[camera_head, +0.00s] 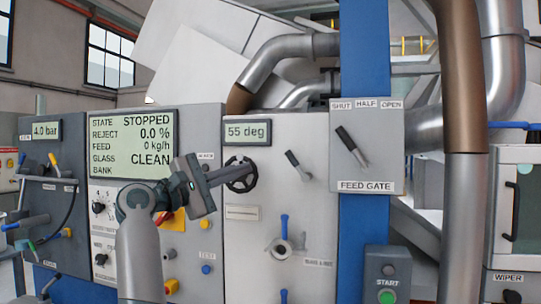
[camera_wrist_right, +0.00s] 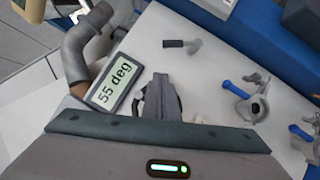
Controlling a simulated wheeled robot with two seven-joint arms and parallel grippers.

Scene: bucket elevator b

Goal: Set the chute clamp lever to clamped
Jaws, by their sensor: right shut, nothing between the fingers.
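A black-handled lever (camera_head: 297,165) sits on the light grey panel, right of a black handwheel (camera_head: 240,175); its handle tilts up and left. I take it for the chute clamp lever, but no label for it is readable. It also shows in the right wrist view (camera_wrist_right: 182,44), beyond my fingers. My right gripper (camera_head: 242,173) is shut and empty, its fingertips in front of the handwheel and left of the lever, apart from the lever. In the right wrist view its fingers (camera_wrist_right: 160,88) cover part of the wheel (camera_wrist_right: 140,104). My left gripper is not in view.
A display reading 55 deg (camera_head: 247,132) is above the wheel. A blue-handled clamp (camera_head: 285,240) sits below the lever. The FEED GATE lever (camera_head: 352,148) is on a plate at right, on a blue post. The panel face between wheel and lever is clear.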

